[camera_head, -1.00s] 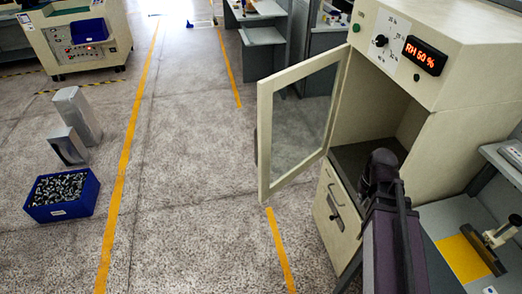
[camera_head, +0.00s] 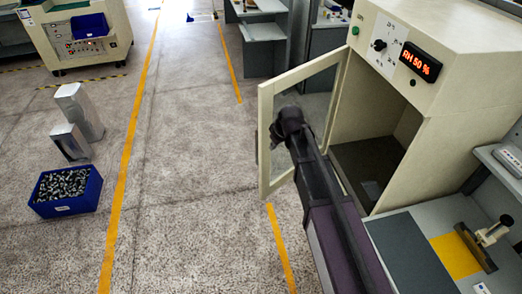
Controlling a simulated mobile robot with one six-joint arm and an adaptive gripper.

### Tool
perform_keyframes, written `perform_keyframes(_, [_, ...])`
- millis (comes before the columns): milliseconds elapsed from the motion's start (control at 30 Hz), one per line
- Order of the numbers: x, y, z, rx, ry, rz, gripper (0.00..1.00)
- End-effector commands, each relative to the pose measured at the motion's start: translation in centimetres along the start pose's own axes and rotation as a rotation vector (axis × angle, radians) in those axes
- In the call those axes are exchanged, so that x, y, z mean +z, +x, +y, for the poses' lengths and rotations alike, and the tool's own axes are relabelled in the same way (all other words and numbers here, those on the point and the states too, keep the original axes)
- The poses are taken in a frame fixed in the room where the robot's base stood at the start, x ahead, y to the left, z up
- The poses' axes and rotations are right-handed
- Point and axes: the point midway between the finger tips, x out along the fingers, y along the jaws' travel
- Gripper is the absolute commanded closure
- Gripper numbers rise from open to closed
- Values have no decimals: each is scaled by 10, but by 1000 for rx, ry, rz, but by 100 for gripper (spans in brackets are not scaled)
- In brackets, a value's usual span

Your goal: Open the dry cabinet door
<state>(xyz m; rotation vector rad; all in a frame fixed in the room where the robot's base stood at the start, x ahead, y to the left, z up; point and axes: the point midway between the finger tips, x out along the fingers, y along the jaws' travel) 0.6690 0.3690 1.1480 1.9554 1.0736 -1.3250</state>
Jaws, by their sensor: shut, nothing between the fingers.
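The dry cabinet (camera_head: 455,70) is a cream box at the right with a red "RH 50 %" display (camera_head: 420,62). Its framed glass door (camera_head: 267,150) stands wide open, swung out to the left from the cabinet's left side. The dark cabinet interior (camera_head: 375,160) shows through the opening. My arm reaches up from the bottom, left of the opening. My gripper (camera_head: 277,137) is at the arm's dark far end, overlapping the door's glass in the picture. It is shut and holds nothing. Its fingertips are too small and dark to make out, and I cannot tell whether it touches the door.
A bench (camera_head: 410,250) with a yellow mat (camera_head: 455,256) and a small fixture stands at the lower right. A blue bin (camera_head: 65,207) of metal parts and two grey metal pieces (camera_head: 80,110) are on the floor at the left. The floor between them and the door is clear.

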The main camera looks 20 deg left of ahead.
Motion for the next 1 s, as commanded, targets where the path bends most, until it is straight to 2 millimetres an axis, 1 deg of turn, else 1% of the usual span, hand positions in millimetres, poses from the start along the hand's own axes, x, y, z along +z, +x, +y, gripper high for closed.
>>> perform_keyframes(367, [-1,0,0,0,-2,1,100])
perform_keyframes(567, [0,5,0,0,-1,1,100])
perform_keyframes(767, [0,16,1,0,-1,1,100])
perform_keyframes(1000, [1,36,1,0,0,1,100])
